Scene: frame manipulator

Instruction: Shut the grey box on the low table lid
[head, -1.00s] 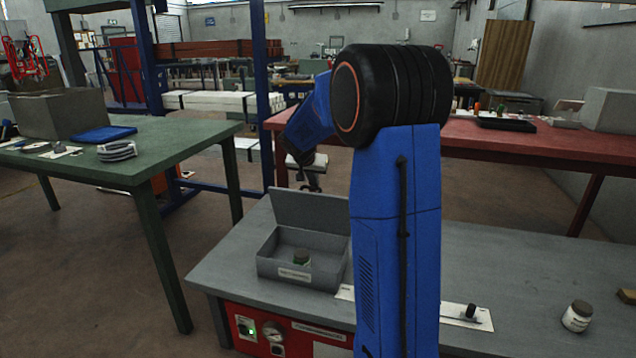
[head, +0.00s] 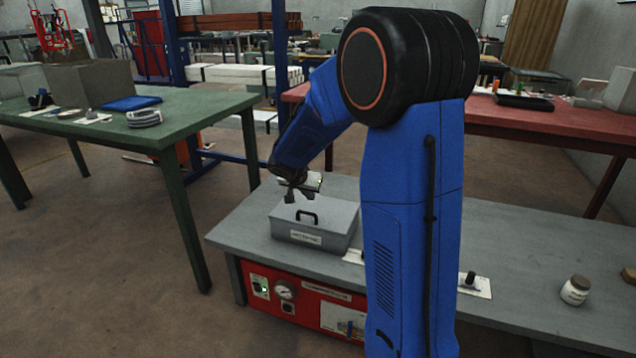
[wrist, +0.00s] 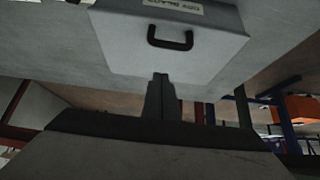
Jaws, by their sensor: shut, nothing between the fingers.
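The grey box (head: 308,240) stands on the low grey table (head: 440,256) with its lid (head: 325,213) down flat on top. A black handle (head: 307,217) shows on the lid and a white label on the front. In the wrist view the lid (wrist: 130,55) with its handle (wrist: 170,39) fills the upper middle. My gripper (head: 299,196) is just above the lid's back left part in the head view, and its fingers (wrist: 161,80) are together and empty in the wrist view. I cannot tell whether they touch the lid. The box's inside is hidden.
A green table (head: 195,108) with a grey bin stands at the left. A red table (head: 540,122) stands behind at the right. A jar (head: 575,289) and a dark knob on a white plate (head: 474,284) are on the low table's right part.

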